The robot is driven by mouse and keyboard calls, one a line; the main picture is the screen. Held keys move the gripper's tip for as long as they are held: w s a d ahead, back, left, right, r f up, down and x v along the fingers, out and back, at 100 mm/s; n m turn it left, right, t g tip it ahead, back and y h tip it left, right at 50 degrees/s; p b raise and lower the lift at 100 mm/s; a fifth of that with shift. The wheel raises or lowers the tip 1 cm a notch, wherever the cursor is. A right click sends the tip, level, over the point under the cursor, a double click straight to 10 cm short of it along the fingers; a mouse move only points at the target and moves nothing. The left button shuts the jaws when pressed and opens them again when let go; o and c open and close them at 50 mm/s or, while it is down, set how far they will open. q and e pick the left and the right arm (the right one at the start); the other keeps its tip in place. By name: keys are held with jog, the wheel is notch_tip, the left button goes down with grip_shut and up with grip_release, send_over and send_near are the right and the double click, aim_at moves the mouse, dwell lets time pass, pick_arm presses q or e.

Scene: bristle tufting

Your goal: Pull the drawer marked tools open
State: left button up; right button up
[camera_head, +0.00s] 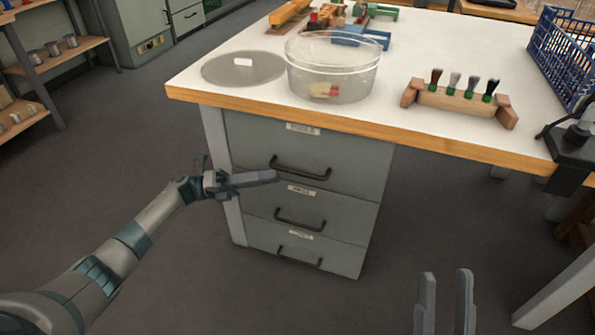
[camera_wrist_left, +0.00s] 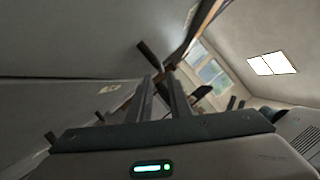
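A grey-green cabinet under the workbench has three drawers, all closed: top (camera_head: 255,140), middle (camera_head: 345,206) and bottom (camera_head: 335,258). Each has a small pale label, too small to read surely, so I cannot tell which says tools. Each has a dark bar handle: top (camera_head: 300,170), middle (camera_head: 300,219), bottom (camera_head: 300,257). My left gripper (camera_head: 276,176) is beside the left end of the top handle. In the left wrist view its fingers (camera_wrist_left: 160,78) are apart, with a dark handle (camera_wrist_left: 152,56) close to their tips; contact cannot be told. My right gripper (camera_head: 445,275) is open and empty, low at the right.
The workbench edge (camera_head: 420,138) overhangs the drawers. On top are a clear round tub (camera_head: 333,75), a grey disc (camera_head: 230,68), a wooden rack (camera_head: 460,101) with several brushes, and a blue crate (camera_head: 560,55). The floor (camera_head: 180,265) before the cabinet is clear.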

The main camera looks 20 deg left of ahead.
aim_at(298, 172)
pick_arm(q)
jog(key=x, duration=0.8)
jog(key=shift+d, duration=0.15)
grip_shut()
